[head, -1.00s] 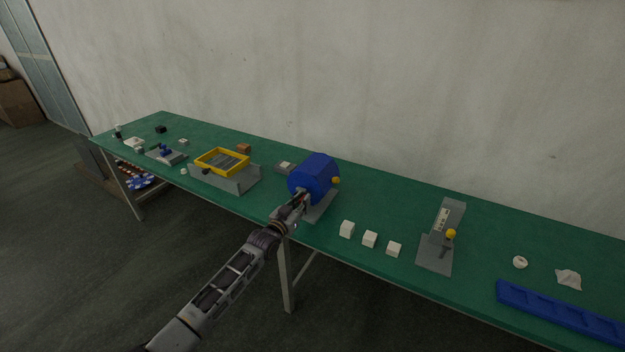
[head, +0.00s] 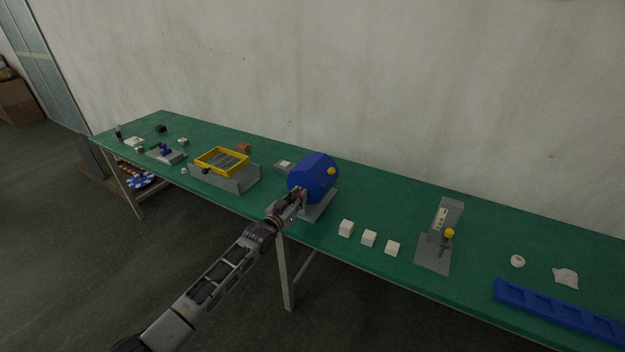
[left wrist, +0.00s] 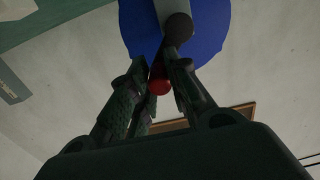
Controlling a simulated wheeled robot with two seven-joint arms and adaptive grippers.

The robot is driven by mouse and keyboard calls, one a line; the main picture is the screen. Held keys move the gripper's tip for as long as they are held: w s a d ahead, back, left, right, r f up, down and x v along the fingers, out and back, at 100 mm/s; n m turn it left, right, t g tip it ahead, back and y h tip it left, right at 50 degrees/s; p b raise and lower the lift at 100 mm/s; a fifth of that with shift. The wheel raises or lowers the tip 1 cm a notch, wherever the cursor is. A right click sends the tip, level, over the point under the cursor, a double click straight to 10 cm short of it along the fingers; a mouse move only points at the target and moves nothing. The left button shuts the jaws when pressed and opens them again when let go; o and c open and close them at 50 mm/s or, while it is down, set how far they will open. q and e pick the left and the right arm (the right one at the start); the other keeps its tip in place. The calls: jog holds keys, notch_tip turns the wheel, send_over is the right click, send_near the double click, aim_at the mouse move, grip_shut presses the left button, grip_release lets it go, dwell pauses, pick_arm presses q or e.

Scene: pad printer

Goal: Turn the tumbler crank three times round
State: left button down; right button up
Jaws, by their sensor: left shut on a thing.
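The tumbler is a blue faceted drum (head: 313,176) on a grey base (head: 318,212) near the front edge of the green table. A small yellow knob (head: 331,171) sits on its right part. My left gripper (head: 296,196) is at the drum's near side, at the crank. In the left wrist view its two fingers close around the red crank handle (left wrist: 159,86), with the blue drum (left wrist: 208,28) and a grey post with a dark round end (left wrist: 178,27) just beyond. My right gripper is out of view.
A yellow-framed tray (head: 222,160) on a grey stand is left of the drum. A wall stands behind the table.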

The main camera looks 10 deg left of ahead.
pick_arm(q)
jog(key=shift+w+a+r, duration=0.2)
jog(key=shift+r, duration=0.55)
jog(key=shift+w+a+r, duration=0.15)
jog(key=shift+w+r, duration=0.05)
jog(key=shift+r, duration=0.55)
jog(key=shift+a, duration=0.1)
jog(key=shift+w+a+r, duration=0.15)
jog(key=shift+w+a, duration=0.05)
jog(key=shift+a, duration=0.3)
jog(key=shift+w+a+r, duration=0.15)
jog(key=shift+a, duration=0.35)
jog(key=c, duration=1.5)
grip_release()
jog(key=shift+o, duration=0.7)
jog(key=shift+s, duration=0.2)
jog(key=shift+f, duration=0.3)
jog(key=shift+f, duration=0.15)
